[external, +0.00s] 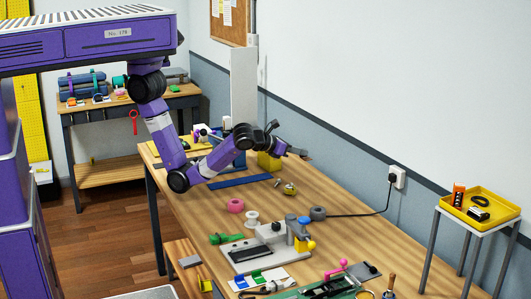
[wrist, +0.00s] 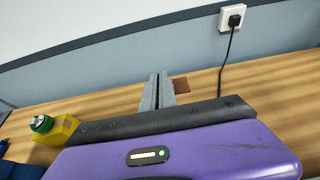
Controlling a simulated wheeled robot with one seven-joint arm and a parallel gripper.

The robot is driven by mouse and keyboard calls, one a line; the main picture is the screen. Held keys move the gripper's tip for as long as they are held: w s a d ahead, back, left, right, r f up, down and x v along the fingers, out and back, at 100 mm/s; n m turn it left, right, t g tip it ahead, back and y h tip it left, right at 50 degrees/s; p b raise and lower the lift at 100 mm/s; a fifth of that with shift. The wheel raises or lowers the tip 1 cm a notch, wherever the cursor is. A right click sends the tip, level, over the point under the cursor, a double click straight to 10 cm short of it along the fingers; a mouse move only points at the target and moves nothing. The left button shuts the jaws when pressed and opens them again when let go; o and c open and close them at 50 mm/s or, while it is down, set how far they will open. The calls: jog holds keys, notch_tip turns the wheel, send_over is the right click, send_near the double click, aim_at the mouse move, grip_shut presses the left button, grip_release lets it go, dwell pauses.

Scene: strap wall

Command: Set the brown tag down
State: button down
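The brown tag (wrist: 181,86) shows as a small flat dark-brown piece just right of the finger ends in the wrist view. My gripper (wrist: 157,90) has its two grey fingers close together, with only a thin dark line between them. The tag seems to stick out from behind the right finger; the part between the fingers is hidden. In the external view my gripper (external: 304,154) hangs over the far side of the workbench (external: 345,178), near the wall; the tag cannot be made out there.
A yellow block (external: 268,161) stands close to my gripper; it also shows with a green-topped item in the wrist view. A black cord (external: 378,211) runs from a wall socket (external: 397,177) to the bench. Fixtures crowd the near bench. Bare wood lies right of my gripper.

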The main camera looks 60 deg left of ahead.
aim_at(298, 204)
notch_tip(298, 204, down, 20)
jog(key=shift+r+b, duration=0.1)
jog(key=shift+b, duration=0.85)
jog(key=shift+f, duration=0.2)
jog(key=c, duration=1.7)
grip_release()
jog(key=shift+r, duration=0.1)
jog(key=shift+r, duration=0.15)
jog(key=v, duration=1.2)
